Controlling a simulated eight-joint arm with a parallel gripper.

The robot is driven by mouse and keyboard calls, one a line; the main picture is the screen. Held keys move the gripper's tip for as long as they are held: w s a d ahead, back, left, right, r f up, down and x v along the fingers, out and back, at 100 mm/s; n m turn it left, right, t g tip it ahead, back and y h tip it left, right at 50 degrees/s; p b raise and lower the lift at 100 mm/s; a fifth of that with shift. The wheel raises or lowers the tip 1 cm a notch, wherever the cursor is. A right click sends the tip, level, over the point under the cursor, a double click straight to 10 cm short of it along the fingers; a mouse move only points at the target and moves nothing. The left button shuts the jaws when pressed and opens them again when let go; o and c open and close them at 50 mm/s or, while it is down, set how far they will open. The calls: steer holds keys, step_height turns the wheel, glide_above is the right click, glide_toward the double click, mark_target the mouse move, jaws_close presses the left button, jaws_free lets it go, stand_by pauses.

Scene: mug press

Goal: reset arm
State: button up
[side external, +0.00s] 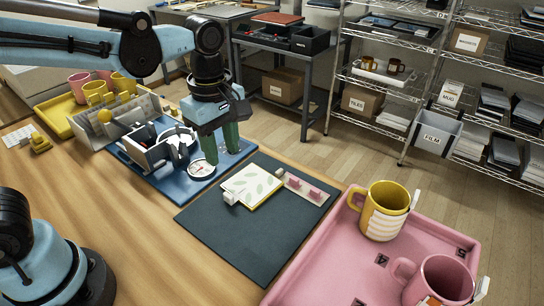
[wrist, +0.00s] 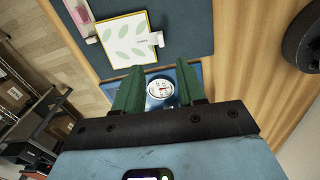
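My gripper (side external: 222,150) hangs with its green fingers pointing down over the right part of the blue press base (side external: 222,168), near a round white dial (side external: 201,169). In the wrist view my gripper (wrist: 158,75) has its two fingers spread, with nothing held between them. The dial (wrist: 160,89) shows below, between the fingers. The mug press (side external: 160,150) stands on the blue base, left of my gripper. Whether the fingertips touch the base I cannot tell.
A dark mat (side external: 215,236) carries a leaf-print sheet (side external: 252,186) and a pink strip (side external: 306,187). A pink tray (side external: 330,255) holds a yellow mug (side external: 383,212) with a striped wrap and a pink mug (side external: 446,279). A yellow tray (side external: 57,116) with several mugs is back left.

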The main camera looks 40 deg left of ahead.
steer(key=s+a+m+t, duration=0.4)
steer(key=a+m+t, duration=0.2)
steer(key=m, duration=1.1)
steer(key=shift+a+f+t, duration=0.15)
steer(key=shift+a+t, duration=0.25)
steer(key=shift+a, duration=0.35)
